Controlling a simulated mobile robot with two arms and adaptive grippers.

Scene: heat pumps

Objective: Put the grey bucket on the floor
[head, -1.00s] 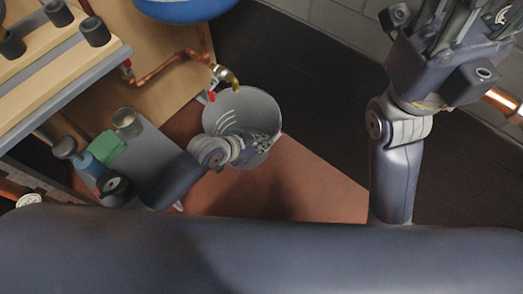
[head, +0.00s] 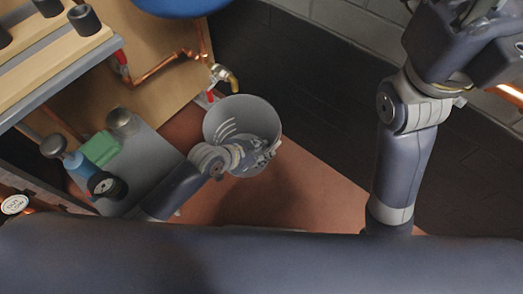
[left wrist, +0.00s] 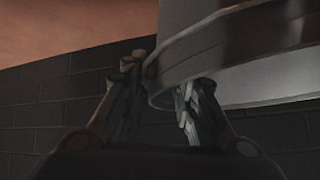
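The grey bucket (head: 228,112) is in the middle of the head view, its open top facing the camera. My left gripper (head: 260,154) reaches over its near side. In the left wrist view the bucket (left wrist: 240,45) fills the upper right, and the fingers of my left gripper (left wrist: 163,85) lie one on each side of its rim, closed on it. The bucket's underside is hidden, so its height above the floor is unclear. The reddish floor (head: 300,190) shows around it. My right gripper (head: 475,25) is at the upper right, its fingers cut off by the frame edge.
A brass tap (head: 226,76) on a copper pipe is close to the bucket's far rim. A pump unit with a green box (head: 101,148) stands to the left, below a wooden shelf edge. A blue vessel (head: 185,5) is at the top. Dark brick wall lies to the right.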

